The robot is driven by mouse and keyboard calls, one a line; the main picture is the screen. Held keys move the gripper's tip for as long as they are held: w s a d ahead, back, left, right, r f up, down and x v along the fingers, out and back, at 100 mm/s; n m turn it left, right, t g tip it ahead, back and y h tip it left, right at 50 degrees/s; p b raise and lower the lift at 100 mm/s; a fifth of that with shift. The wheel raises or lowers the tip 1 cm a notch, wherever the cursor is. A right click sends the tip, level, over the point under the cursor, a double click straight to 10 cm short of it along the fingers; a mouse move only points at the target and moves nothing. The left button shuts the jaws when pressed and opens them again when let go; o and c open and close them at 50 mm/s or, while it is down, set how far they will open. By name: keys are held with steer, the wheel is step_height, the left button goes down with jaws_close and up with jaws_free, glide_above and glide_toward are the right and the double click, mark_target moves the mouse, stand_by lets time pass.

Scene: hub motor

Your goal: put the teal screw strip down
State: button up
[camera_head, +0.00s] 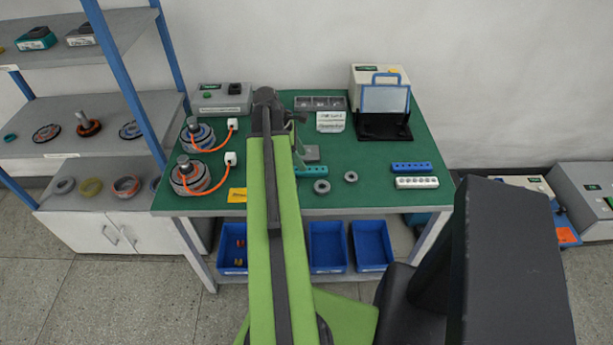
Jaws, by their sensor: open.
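The teal screw strip (313,170) lies on the green top of the workbench, just right of my green arm. It is a short bar with a row of holes, and its left end is close to my arm or hidden by it. My gripper (299,150) is at the far end of the arm, small and partly hidden, just behind and above the strip's left part. It is open. Whether its fingers still touch the strip cannot be told from this view.
A blue strip (411,166) and a white strip (416,182) lie at the right. Two grey rings (322,187) lie near the front edge. A grey block (312,153) sits behind the teal strip. Motors with orange cables (189,177) stand left. The mat's centre right is clear.

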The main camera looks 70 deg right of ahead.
steer(key=b+x, duration=0.3)
steer(key=x, duration=0.2)
steer(key=shift+s+a+b, duration=0.15)
steer(key=shift+s+b, duration=0.05)
steer(key=shift+b, duration=0.2)
steer(key=shift+r, duration=0.2)
jaws_close()
